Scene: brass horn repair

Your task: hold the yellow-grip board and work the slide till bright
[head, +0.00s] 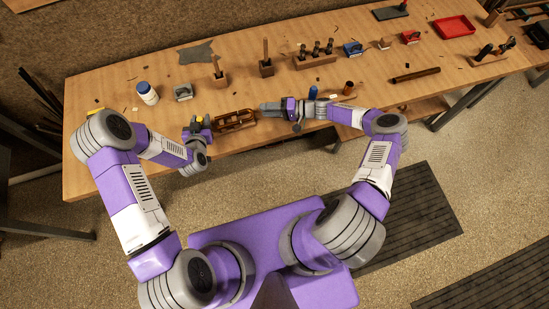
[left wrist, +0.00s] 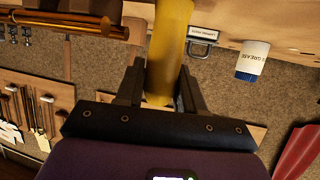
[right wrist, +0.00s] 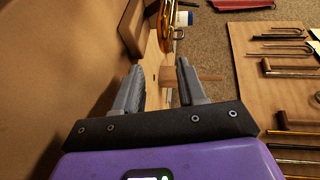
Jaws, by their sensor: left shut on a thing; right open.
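My left gripper (head: 197,128) is at the front edge of the bench, left of centre. In the left wrist view its fingers (left wrist: 160,88) are shut on the yellow grip (left wrist: 170,45); only a bit of yellow (head: 199,119) shows in the head view, and the board itself is not clearly seen. A brass slide (head: 234,121) lies in a brown wooden holder just right of that gripper; brass tubes also show in the left wrist view (left wrist: 60,22) and right wrist view (right wrist: 165,28). My right gripper (head: 264,106) is open and empty, pointing left, just right of the holder.
A white grease jar (head: 147,93) and a grey block (head: 183,92) stand behind my left gripper. Wooden blocks with upright handles (head: 266,67) stand further back. Blue (head: 313,92) and orange (head: 348,88) upright items are close to my right arm. The front edge is near both grippers.

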